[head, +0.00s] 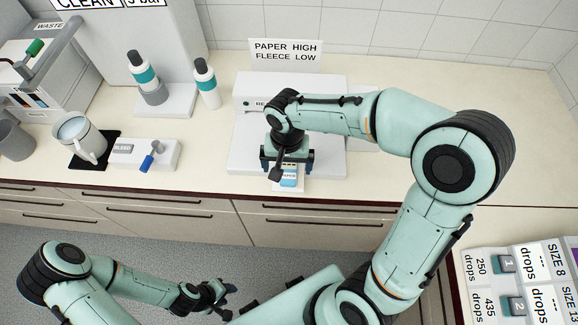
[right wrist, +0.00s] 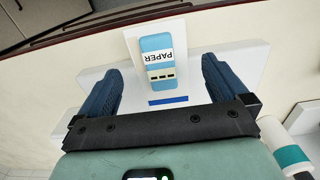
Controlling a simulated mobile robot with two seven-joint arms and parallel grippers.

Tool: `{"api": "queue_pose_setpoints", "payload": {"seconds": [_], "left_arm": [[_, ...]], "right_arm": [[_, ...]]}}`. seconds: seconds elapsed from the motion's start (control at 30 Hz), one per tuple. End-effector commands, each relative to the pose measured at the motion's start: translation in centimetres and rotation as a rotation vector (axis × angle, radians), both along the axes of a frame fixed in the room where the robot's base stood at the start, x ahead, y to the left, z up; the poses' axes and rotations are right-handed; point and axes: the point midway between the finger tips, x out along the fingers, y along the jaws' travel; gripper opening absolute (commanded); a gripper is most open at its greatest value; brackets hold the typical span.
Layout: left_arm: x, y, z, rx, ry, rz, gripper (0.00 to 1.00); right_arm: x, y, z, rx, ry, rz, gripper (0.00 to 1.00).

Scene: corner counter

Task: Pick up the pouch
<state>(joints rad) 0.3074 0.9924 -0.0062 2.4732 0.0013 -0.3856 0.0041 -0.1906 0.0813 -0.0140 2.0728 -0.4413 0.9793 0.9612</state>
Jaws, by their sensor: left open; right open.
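The pouch (head: 289,178) is small and blue with a white label reading PAPER. It lies at the front of a white device (head: 240,150) on the counter. In the right wrist view the pouch (right wrist: 156,58) lies on a white plate (right wrist: 133,45) beyond my fingertips. My right gripper (head: 287,166) is above the device's front edge, open, with its blue fingers (right wrist: 160,85) on either side of the pouch's line and nothing between them. My left gripper (head: 215,295) is open and empty, low in front of the counter.
A sign (head: 286,53) stands behind the device. Bottles (head: 207,84), a mug (head: 82,137) and a white block with a blue-handled lever (head: 150,158) stand to the left. A labelled dispenser board (head: 520,285) is at the lower right. Counter right of the device is clear.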

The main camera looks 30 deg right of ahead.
Motion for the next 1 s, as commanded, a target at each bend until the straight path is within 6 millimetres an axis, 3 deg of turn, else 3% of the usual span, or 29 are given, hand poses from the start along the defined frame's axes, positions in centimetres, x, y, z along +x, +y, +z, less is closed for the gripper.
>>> {"api": "queue_pose_setpoints", "payload": {"seconds": [0.33, 0.63, 0.67, 0.77, 1.0], "left_arm": [[0.3, 0.0, 0.3, 0.0, -0.004, 0.0, 0.43], [0.2, 0.0, 0.3, 0.0, -0.003, 0.0, 0.43], [0.2, 0.0, 0.3, 0.0, -0.003, 0.0, 0.43], [0.2, 0.0, 0.3, 0.0, -0.003, 0.0, 0.43], [0.2, 0.0, 0.3, 0.0, -0.003, 0.0, 0.43]], "right_arm": [[0.4, -0.6, -4.6, 0.0, 0.004, -0.001, 1.0], [0.5, -0.6, -5.1, 0.0, 0.0, -0.001, 1.0], [0.5, -0.6, -5.1, 0.0, 0.0, -0.001, 0.94], [0.5, -0.6, -5.1, 0.0, 0.0, -0.001, 0.61], [0.5, -0.6, -5.0, 0.001, -0.001, -0.001, 0.6]]}}
